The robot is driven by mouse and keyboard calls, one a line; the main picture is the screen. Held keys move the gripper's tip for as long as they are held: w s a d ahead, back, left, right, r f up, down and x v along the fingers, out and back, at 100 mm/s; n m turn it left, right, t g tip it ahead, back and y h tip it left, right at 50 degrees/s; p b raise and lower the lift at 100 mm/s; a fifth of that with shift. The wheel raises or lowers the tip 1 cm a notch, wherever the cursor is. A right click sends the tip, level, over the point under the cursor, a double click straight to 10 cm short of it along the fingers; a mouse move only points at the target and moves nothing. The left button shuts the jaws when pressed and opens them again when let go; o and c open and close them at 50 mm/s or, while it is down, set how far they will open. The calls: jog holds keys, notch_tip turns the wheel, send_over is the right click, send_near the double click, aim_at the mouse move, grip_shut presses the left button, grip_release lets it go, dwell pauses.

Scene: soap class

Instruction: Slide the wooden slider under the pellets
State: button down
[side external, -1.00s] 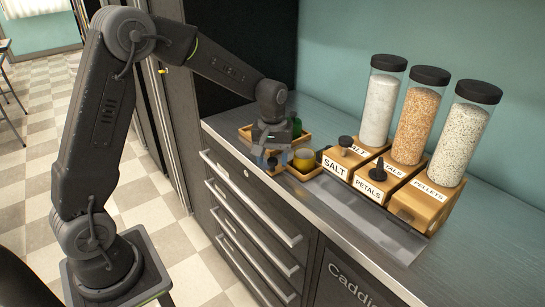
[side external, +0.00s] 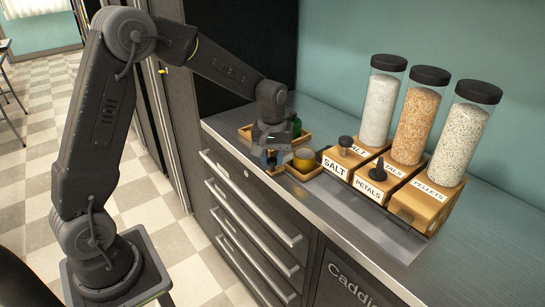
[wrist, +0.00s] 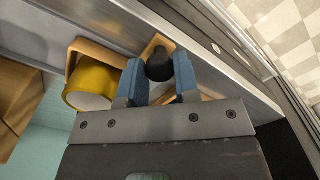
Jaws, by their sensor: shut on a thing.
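The wooden slider (side external: 279,171), a light wood piece with a dark knob, is at the front of the counter, left of the dispensers. My gripper (side external: 272,161) is shut on its dark knob; the wrist view shows the knob (wrist: 159,66) between the blue fingers, with wood (wrist: 153,45) around it. The pellets (side external: 456,140) are speckled white in a black-capped clear jar at the right. The jar stands on a wooden block (side external: 428,200) labelled PELLETS, which shows no knob in front.
Salt (side external: 379,105) and petals (side external: 413,125) jars stand left of the pellets, their blocks having labelled, knobbed fronts. A clear strip (side external: 360,220) lies before the blocks. A green bottle (side external: 296,125) stands behind.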

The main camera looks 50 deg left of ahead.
jog(key=d, duration=0.8)
jog(key=shift+d, duration=0.4)
jog(key=c, duration=0.9)
grip_release()
jog(key=shift+o, duration=0.2)
jog(key=shift+r, duration=0.1)
notch_tip(320, 180, up, 14)
jog(key=shift+f, duration=0.2)
